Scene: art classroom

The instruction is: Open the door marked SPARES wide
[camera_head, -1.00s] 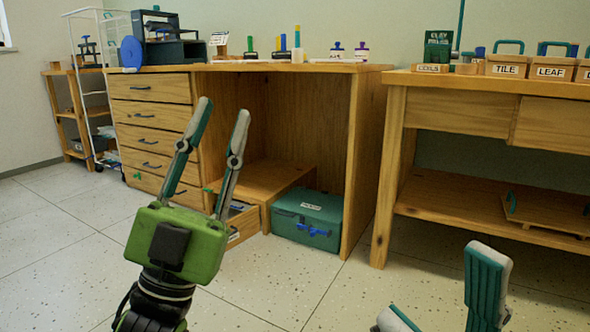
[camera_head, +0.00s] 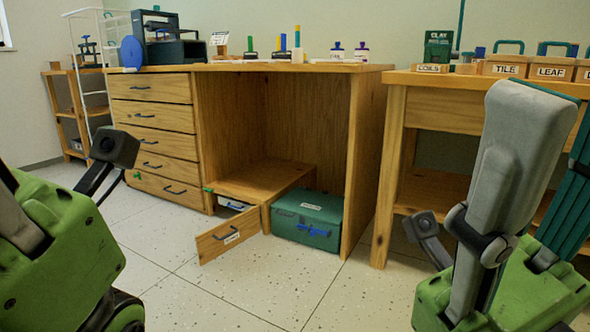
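The small wooden door (camera_head: 230,237) hangs low under the desk, swung out toward me at an angle. My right gripper (camera_head: 468,185) is large at the right, fingers spread and empty, well away from the door.
A teal toolbox (camera_head: 306,218) with a blue latch stands on the floor just right of the door. A drawer stack (camera_head: 155,130) is at its left, and a second table (camera_head: 455,115) at the right. The floor (camera_head: 215,295) in front is clear.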

